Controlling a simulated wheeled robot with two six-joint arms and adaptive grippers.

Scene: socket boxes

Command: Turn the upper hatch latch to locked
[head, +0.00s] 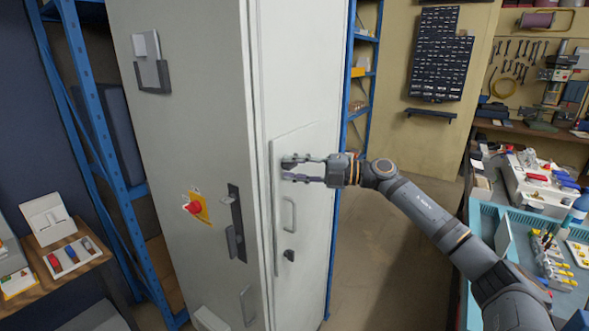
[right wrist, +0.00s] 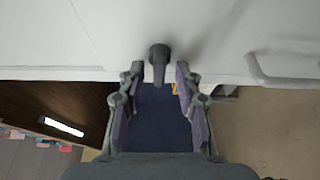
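The hatch (head: 280,190) is a pale panel on the right face of the tall grey-white cabinet. Its upper latch is a dark knob with a short lever; in the right wrist view the latch (right wrist: 159,61) sticks out between my fingertips. In the head view my fingers largely cover it. My right gripper (head: 290,169) reaches the hatch from the right. In the right wrist view the gripper (right wrist: 156,78) is open, with a gap on both sides of the lever. A lower dark latch (head: 289,255) sits below the hatch handle (head: 289,214). My left gripper is out of view.
The hatch handle also shows at the right of the wrist view (right wrist: 285,78). The cabinet's other face has a red button (head: 194,208) and a dark door handle (head: 236,225). A blue-edged workbench (head: 485,213) stands at the right; floor is clear between.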

